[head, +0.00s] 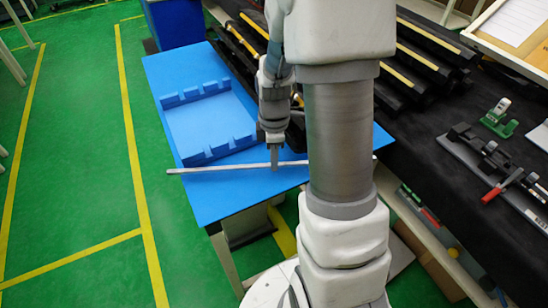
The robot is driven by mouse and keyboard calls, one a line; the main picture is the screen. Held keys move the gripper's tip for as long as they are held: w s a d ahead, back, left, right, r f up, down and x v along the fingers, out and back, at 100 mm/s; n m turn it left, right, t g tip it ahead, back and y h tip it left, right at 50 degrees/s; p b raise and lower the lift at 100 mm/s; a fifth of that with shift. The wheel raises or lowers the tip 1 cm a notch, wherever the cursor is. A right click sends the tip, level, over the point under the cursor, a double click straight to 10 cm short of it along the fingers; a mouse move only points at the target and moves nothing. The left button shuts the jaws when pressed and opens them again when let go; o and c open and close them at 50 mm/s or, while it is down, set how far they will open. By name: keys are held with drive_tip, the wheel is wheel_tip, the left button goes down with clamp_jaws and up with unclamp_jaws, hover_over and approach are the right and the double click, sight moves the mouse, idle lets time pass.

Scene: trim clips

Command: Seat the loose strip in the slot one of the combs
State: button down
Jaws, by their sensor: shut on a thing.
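The loose strip (215,169) is a long, thin, light grey bar lying level across the picture near the front of the blue table. My gripper (274,166) points down and is shut on the strip. The strip's left end sticks out past the table's left edge, and my arm hides part of its right side. Two blue combs with upright teeth stand on the table: the far comb (195,92) and the near comb (217,148). The strip is on the near side of the near comb and apart from its slots. I cannot tell its height above the table.
The blue table (225,201) is bare in front of the strip. Black rails with yellow stripes (430,38) lie behind on the right. A dark bench (455,110) with clamps (496,118) is at the right. Green floor is open at the left.

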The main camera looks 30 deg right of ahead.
drive_tip(key=shift+f+b, duration=0.55)
drive_tip(key=shift+f, duration=0.1)
drive_tip(key=c, duration=0.9)
unclamp_jaws()
drive_tip(key=shift+r, duration=0.1)
drive_tip(key=shift+o, duration=0.2)
